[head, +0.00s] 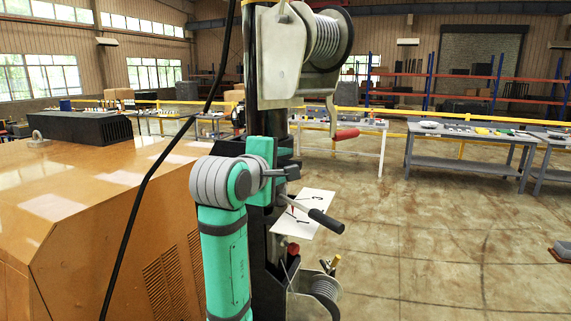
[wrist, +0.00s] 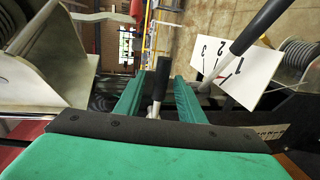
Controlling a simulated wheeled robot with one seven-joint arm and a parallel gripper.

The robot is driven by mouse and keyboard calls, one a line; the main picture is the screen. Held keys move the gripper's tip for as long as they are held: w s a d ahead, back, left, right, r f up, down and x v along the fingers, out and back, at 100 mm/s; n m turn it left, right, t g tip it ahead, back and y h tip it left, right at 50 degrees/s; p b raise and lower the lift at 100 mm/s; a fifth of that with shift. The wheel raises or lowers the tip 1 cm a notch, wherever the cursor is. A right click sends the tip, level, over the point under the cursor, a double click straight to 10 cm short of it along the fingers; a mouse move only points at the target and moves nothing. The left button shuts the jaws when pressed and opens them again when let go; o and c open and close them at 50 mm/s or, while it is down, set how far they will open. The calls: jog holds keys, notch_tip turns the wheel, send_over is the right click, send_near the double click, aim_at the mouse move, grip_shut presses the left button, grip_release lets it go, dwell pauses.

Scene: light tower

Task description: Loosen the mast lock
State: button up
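My gripper (wrist: 161,82) has two green fingers set apart, with a black-ended handle (wrist: 163,75) on a pale metal rod between them. Gaps show on both sides of this handle, so the fingers do not visibly press on it. In the head view my gripper (head: 270,160) is at the dark mast (head: 262,85), and its fingers are partly hidden. A lever with a long black grip (head: 325,220) sticks out below, over a white plate (head: 312,204) with numbers. The lever also shows in the wrist view (wrist: 262,25). No label tells which handle is the mast lock.
A cable winch (head: 326,38) with a red-handled crank (head: 346,134) is above my gripper, and another winch (head: 322,290) is below. The orange generator housing (head: 90,210) fills the left, with a black cable in front. Open floor and grey workbenches (head: 465,150) lie to the right.

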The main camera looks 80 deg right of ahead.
jog(key=v, duration=0.9)
jog(key=shift+a, duration=0.25)
